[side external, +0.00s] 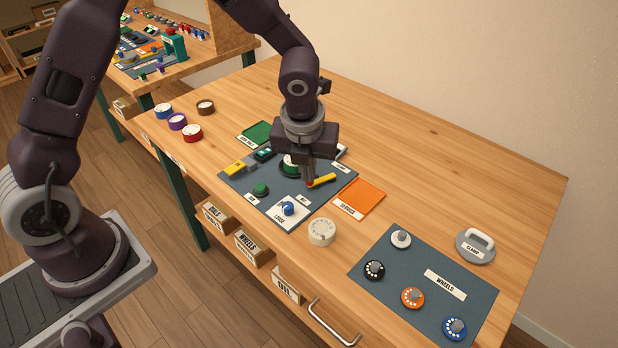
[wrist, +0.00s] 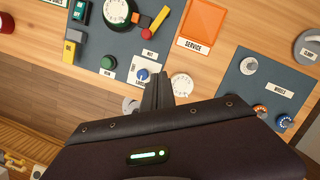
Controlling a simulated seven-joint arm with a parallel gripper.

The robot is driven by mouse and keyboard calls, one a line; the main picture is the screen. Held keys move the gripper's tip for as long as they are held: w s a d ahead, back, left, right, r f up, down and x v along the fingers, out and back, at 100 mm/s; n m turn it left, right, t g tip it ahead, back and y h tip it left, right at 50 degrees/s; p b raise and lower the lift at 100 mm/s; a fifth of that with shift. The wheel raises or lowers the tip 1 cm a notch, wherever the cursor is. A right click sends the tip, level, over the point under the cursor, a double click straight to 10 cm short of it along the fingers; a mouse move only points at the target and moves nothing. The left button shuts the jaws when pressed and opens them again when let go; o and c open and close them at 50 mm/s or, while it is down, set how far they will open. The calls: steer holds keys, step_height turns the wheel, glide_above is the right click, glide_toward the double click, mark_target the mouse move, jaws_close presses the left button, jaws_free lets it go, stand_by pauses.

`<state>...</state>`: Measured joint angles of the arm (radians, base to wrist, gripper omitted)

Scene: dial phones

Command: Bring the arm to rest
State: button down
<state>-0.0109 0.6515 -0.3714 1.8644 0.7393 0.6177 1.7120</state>
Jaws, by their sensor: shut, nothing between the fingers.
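My gripper (side external: 309,181) is shut and empty. In the side external view it hangs over the right part of a dark blue-grey mat (side external: 231,178), close to a yellow bar (side external: 322,180) with a red end. I cannot tell whether the fingertips touch the bar. In the wrist view my gripper (wrist: 157,76) points out over the bench, near a blue knob (wrist: 142,75) on a white card. A green-rimmed round piece with a white dial (wrist: 118,12) sits on the mat, partly hidden behind my gripper in the side external view.
A white dial (side external: 321,232) stands right of the mat. An orange tray (side external: 359,198) is behind it. The wheels mat (side external: 375,248) holds several coloured dials. A grey clamp (side external: 475,247) stands at the right. Several coloured rolls (side external: 178,121) stand at the left. The back of the bench is clear.

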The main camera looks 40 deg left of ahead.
steer(key=s+a+r+n+t+y, duration=0.1)
steer(key=s+a+r+n, duration=0.2)
steer(key=s+r+n, duration=0.4)
steer(key=s+a+r+n+t, duration=0.1)
steer(key=s+a+r+n, duration=0.25)
steer(key=r+n, duration=0.5)
steer(key=s+d+r+n+t+h, duration=0.1)
steer(key=s+r+n, duration=0.3)
steer(key=s+n, duration=1)
steer(key=shift+d+r+h, duration=0.15)
steer(key=shift+d+h, duration=0.35)
steer(key=shift+h, duration=0.2)
